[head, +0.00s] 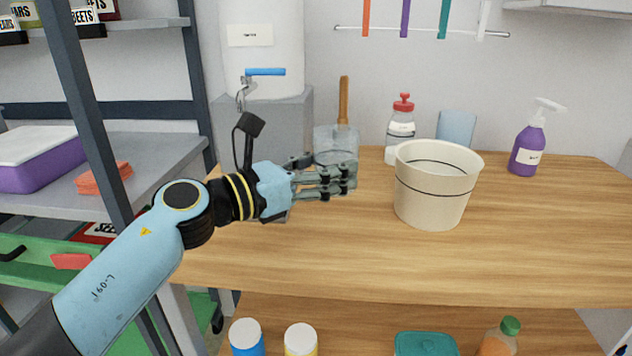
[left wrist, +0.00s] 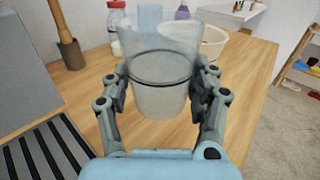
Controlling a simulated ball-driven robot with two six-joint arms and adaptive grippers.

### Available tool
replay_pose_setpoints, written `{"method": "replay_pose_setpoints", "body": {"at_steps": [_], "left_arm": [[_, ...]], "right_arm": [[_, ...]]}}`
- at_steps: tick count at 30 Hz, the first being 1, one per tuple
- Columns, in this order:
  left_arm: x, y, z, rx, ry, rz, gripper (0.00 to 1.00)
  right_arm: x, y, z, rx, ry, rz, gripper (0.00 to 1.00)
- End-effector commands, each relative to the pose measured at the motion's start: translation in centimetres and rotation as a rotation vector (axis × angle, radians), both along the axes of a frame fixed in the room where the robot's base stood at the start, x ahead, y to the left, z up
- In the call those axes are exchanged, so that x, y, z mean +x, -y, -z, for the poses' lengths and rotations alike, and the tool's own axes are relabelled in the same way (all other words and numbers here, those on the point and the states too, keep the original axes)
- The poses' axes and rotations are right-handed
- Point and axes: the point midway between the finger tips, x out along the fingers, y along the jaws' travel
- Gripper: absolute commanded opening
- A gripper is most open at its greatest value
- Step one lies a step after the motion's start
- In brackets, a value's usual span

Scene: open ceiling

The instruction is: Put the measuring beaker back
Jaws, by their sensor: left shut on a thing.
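The measuring beaker (head: 336,143) is a clear, slightly tapered vessel with a dark line around it. My left gripper (head: 345,178) is shut on it, and the fingers hide its lower part in the head view. In the left wrist view the beaker (left wrist: 160,85) is upright between the two fingers (left wrist: 160,92), over the wooden table (left wrist: 95,85). I cannot tell whether its base touches the tabletop. My right gripper is not in view.
A cream bucket (head: 432,185) stands right of the gripper. Behind are a red-capped bottle (head: 400,130), a bluish translucent vessel (head: 456,130) and a purple spray bottle (head: 527,150). The right tabletop is clear.

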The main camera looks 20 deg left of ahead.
Motion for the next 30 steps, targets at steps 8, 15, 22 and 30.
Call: {"method": "replay_pose_setpoints", "body": {"at_steps": [8, 15, 22, 30], "left_arm": [[0.1, 0.0, 1.0, 0.049, 0.018, 0.0, 0.23], [0.1, 0.0, 3.8, 0.048, 0.017, 0.0, 0.23], [0.1, 0.0, 6.3, 0.048, 0.017, 0.0, 0.23], [0.1, -0.1, 6.6, 0.046, 0.019, 0.0, 0.23]], "right_arm": [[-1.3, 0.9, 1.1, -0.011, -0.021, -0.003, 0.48], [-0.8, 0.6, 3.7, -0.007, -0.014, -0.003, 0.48], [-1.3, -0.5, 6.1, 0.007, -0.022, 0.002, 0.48], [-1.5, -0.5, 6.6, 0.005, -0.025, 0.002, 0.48]]}}
